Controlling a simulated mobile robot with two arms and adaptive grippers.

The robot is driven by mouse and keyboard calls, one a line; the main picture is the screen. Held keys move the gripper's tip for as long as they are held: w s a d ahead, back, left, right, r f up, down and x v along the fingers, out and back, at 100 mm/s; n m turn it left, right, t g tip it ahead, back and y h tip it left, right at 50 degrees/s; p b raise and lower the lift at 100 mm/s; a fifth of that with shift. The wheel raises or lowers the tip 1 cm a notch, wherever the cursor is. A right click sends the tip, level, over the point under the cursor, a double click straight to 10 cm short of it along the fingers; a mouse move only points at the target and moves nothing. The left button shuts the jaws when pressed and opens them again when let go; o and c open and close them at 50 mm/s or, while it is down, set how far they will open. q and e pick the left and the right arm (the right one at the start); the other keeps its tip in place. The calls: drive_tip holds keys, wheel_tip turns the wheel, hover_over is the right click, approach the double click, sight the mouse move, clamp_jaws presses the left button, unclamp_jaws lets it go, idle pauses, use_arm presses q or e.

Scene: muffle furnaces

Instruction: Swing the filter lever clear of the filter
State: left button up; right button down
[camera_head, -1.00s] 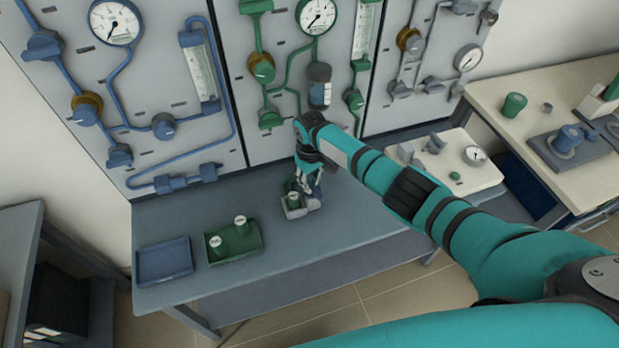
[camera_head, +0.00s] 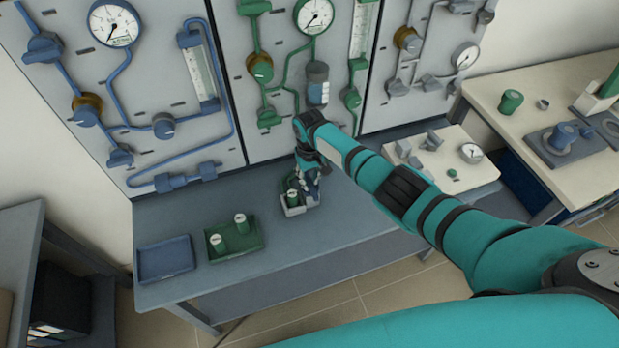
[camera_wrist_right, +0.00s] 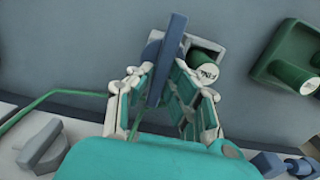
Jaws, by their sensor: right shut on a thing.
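The filter (camera_head: 292,196) is a small green cylinder with a pale top, standing in a grey holder (camera_head: 296,211) on the bench. In the right wrist view the filter (camera_wrist_right: 208,66) lies just right of the blue-grey lever (camera_wrist_right: 169,58). The lever is a long flat bar passing between my right fingers and reaching beyond them. My right gripper (camera_wrist_right: 163,78) is shut on the lever; in the head view the gripper (camera_head: 306,182) is low over the holder and partly hides the lever. Whether the lever still touches the filter I cannot tell. My left gripper is not in view.
A green tray (camera_head: 256,241) with two green cylinders and an empty blue tray (camera_head: 165,258) stand left on the bench (camera_head: 365,222). Gauge and pipe panels (camera_head: 180,65) rise behind. A cream plate (camera_head: 470,180) with a dial lies right. Bench space right of the holder is clear.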

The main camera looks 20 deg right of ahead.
sight(309, 180)
drive_tip(key=c, duration=1.3)
unclamp_jaws()
drive_tip(key=shift+w, duration=0.1)
drive_tip(key=shift+r, duration=0.1)
wheel_tip(309, 180, up, 12)
drive_tip(key=shift+f, duration=0.1)
